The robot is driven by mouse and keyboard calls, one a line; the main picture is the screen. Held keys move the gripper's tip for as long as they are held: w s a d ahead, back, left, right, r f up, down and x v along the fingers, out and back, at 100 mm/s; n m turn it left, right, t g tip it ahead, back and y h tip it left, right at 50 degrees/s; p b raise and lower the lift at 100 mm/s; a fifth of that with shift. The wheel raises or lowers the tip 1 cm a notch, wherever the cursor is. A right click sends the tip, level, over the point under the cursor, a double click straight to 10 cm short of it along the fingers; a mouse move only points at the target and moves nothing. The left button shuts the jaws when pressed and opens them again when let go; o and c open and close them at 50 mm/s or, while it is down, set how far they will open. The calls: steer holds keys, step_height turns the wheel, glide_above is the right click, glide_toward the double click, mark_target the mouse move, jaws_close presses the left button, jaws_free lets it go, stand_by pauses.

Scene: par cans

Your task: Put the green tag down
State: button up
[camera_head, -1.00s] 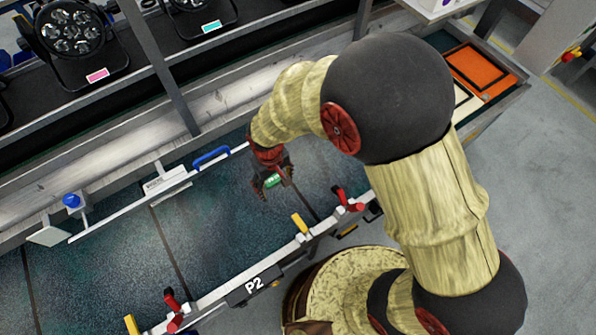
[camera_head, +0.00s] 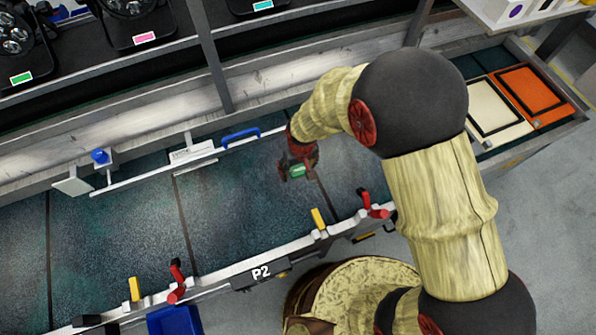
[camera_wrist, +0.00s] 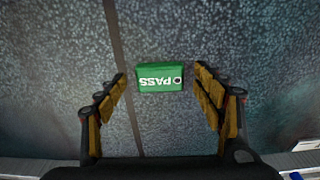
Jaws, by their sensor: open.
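The green tag (camera_wrist: 158,84), with white "PASS" lettering upside down in the wrist view, shows flat-on against the dark speckled worktop (camera_wrist: 60,60). My gripper (camera_wrist: 161,74) is open, with one finger on each side of the tag and a visible gap to it on both sides. In the head view, the tag (camera_head: 297,171) shows at the tips of my gripper (camera_head: 298,172), over the worktop behind the P2 rail. Whether the tag lies fully on the surface is hard to tell.
The white P2 rail (camera_head: 262,272) with red and yellow clamps runs along the front. A white bar with a blue handle (camera_head: 240,136) runs behind. Cream (camera_head: 496,112) and orange (camera_head: 533,95) trays stand at right. Lamps (camera_head: 135,20) stand at the back. The worktop left of my gripper is clear.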

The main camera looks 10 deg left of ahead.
steer(key=shift+r, duration=0.1)
steer(key=c, duration=1.1)
steer(key=shift+r, duration=0.1)
